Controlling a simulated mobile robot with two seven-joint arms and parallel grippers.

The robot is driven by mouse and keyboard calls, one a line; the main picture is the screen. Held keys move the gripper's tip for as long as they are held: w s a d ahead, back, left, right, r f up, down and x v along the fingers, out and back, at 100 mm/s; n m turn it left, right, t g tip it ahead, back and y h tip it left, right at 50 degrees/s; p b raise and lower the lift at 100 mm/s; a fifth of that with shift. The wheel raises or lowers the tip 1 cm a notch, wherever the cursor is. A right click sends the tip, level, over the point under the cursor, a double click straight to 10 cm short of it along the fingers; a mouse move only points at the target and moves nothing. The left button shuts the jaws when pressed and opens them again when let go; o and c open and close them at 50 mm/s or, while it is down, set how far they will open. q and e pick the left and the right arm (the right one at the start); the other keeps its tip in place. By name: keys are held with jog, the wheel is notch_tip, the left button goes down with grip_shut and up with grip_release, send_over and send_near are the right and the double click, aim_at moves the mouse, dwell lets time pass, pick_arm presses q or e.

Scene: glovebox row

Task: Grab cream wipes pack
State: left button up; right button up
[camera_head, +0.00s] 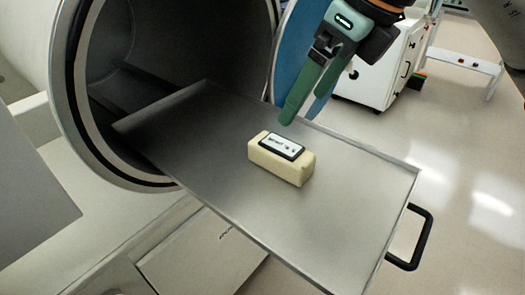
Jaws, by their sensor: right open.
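The cream wipes pack (281,168) lies on the grey metal sliding tray (200,150). It is a cream block with a black-framed white label on top. My right gripper (302,116), with green fingers, comes in from the top and hangs just above and behind the pack. Its fingers point down and are apart from the pack, with nothing seen between them. My left gripper is not in view.
The tray reaches out of a round dark chamber opening (110,90) at the left. A blue round door (292,52) stands behind my right gripper. A black handle (412,243) is on the tray's right end. A white cabinet (385,75) stands behind. The tray around the pack is clear.

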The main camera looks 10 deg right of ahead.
aim_at(284, 146)
jog(key=x, duration=0.7)
jog(key=shift+s+d+f, duration=0.1)
jog(key=shift+d, duration=0.05)
jog(key=shift+s+x, duration=0.15)
jog(key=shift+x, duration=1.2)
jog(key=shift+s+x, duration=0.2)
jog(key=shift+x, duration=1.1)
jog(key=shift+d+f, duration=0.1)
jog(key=shift+f, duration=0.05)
jog(key=shift+c, duration=0.4)
grip_shut()
